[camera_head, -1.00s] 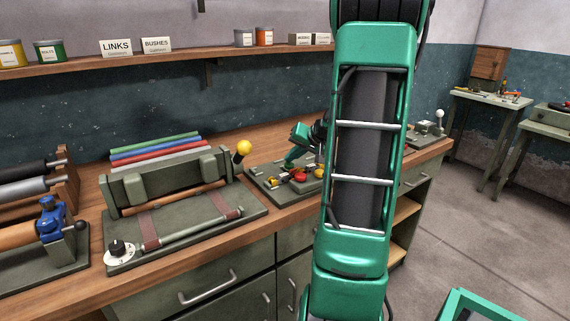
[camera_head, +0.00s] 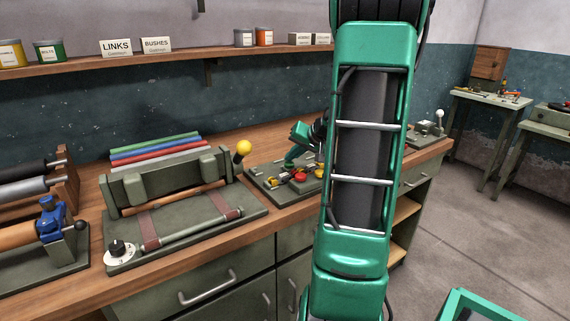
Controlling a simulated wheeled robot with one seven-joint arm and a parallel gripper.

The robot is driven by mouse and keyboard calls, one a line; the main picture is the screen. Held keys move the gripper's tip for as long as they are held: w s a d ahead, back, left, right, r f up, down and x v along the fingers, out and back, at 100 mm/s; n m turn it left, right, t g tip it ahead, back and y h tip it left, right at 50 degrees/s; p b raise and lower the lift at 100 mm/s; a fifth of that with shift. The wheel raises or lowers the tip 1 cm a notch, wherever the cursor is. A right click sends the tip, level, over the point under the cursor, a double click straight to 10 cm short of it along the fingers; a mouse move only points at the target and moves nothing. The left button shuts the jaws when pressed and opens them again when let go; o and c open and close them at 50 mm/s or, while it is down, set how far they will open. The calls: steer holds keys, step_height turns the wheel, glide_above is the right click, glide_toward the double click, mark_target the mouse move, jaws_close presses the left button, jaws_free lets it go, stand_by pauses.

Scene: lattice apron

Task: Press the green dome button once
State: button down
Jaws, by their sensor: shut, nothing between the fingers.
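A dark green button panel (camera_head: 263,184) lies on the wooden bench, partly hidden behind my arm. It carries a red button (camera_head: 300,177), a yellow button (camera_head: 320,173) and other small parts.
Left of the panel stands a clamp fixture (camera_head: 180,238) with a yellow-knobbed lever (camera_head: 243,147) close to my gripper. Rollers and a blue clamp (camera_head: 50,220) are at far left. A shelf (camera_head: 170,58) runs above. A white-knobbed device (camera_head: 438,128) stands right of my arm.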

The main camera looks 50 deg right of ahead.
mark_target(292, 164)
steer(key=shift+r, duration=0.9)
step_height(292, 164, up, 5)
stand_by(0.4)
stand_by(0.7)
